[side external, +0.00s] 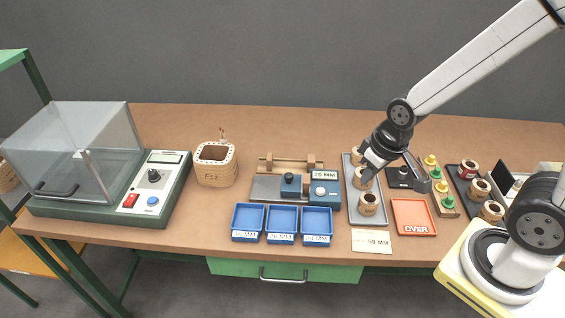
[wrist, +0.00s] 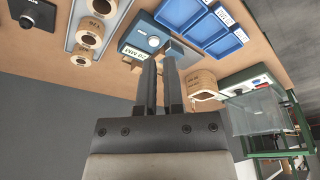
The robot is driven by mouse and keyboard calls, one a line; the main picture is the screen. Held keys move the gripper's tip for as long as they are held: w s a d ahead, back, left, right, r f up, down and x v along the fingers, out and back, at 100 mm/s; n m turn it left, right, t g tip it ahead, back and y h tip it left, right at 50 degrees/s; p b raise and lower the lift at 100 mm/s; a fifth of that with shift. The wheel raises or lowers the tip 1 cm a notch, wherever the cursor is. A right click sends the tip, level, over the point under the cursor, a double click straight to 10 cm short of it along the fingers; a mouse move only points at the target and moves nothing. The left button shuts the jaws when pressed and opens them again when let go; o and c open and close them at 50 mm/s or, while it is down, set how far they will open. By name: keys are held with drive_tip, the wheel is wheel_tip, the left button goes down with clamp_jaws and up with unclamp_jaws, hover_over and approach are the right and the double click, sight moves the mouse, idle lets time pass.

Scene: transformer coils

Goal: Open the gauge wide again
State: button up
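The gauge (side external: 325,195) stands mid-table. It has a blue body with a pale round dial, a "29 MM" sign and a blue sliding block (side external: 291,186) on a grey bed. The sliding block sits to the left of the body, a short gap away. In the wrist view the gauge body (wrist: 143,37) lies just beyond my fingertips, and the sliding block is partly hidden behind them. My gripper (wrist: 160,65) has two dark fingers with a narrow gap between them and nothing in it. In the side view my gripper (side external: 423,178) hangs to the right of the gauge, apart from it.
Blue trays (side external: 282,238) sit in front of the gauge. A grey tray with coils (side external: 352,210) and a red "OVER" tray (side external: 414,232) lie to its right.

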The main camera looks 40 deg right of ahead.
drive_tip(key=o, duration=0.7)
drive_tip(key=shift+w, duration=0.3)
drive_tip(key=shift+o, duration=0.2)
drive_tip(key=w+f+g, duration=0.1)
drive_tip(key=w, duration=1)
drive_tip(key=shift+w+a+f, duration=0.2)
drive_tip(key=shift+w+f, duration=0.2)
drive_tip(key=g, duration=0.2)
hover_over(289, 175)
drive_tip(key=f, duration=0.5)
drive_tip(key=shift+s+f, duration=0.3)
drive_tip(key=shift+w+f, duration=0.3)
drive_tip(key=shift+w, duration=0.1)
drive_tip(key=shift+f, duration=0.1)
drive_tip(key=shift+f, duration=3.8)
clamp_jaws()
